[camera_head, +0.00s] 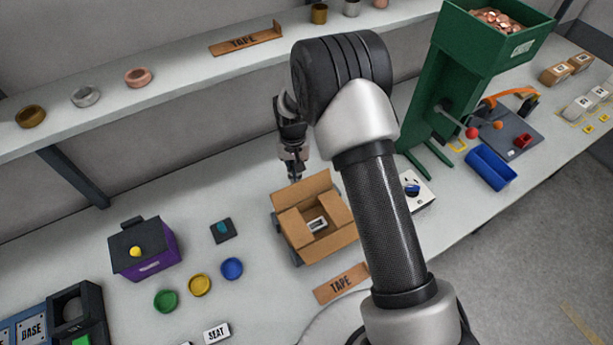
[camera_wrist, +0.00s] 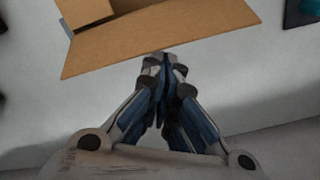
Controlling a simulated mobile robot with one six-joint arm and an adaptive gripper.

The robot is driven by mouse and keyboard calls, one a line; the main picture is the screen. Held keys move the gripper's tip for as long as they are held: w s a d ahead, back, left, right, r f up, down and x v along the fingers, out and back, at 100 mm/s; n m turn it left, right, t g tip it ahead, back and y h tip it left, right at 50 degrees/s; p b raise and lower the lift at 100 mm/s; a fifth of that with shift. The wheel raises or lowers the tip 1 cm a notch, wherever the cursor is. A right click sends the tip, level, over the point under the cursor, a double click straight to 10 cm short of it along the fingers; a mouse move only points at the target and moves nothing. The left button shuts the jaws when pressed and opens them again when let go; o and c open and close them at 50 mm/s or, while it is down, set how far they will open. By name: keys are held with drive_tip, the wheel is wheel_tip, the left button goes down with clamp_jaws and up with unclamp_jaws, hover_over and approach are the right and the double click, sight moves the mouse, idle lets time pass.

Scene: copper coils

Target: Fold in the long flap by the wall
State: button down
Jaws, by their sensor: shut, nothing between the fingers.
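An open cardboard box (camera_head: 325,244) stands on the bench in the head view, with a small pale item (camera_head: 317,224) inside. Its long flap by the wall (camera_head: 303,190) stands up and leans outward. The same flap (camera_wrist: 160,38) crosses the top of the wrist view. My gripper (camera_head: 294,178) is shut and empty, pointing down on the wall side of the box. In the wrist view my gripper's fingertips (camera_wrist: 166,60) are close to the flap's outer edge. I cannot tell whether they touch it.
A wooden TAPE strip (camera_head: 342,284) lies in front of the box. A purple bin (camera_head: 146,249) and coloured discs (camera_head: 200,285) are to the left. A green hopper (camera_head: 450,90) stands to the right. A shelf (camera_head: 185,85) runs along the wall behind.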

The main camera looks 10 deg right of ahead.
sight(296, 185)
drive_tip(key=shift+s+a+f+b, duration=0.1)
drive_tip(key=shift+s+f+b, duration=0.15)
drive_tip(key=shift+f+b, duration=0.4)
drive_tip(key=shift+s+d+f+b, duration=0.15)
drive_tip(key=shift+f+b, duration=0.25)
drive_tip(key=shift+f, duration=0.5)
drive_tip(key=shift+s+a+f+b, duration=0.15)
drive_tip(key=shift+s+f+b, duration=0.15)
drive_tip(key=shift+f+b, duration=0.35)
drive_tip(key=shift+f, duration=0.15)
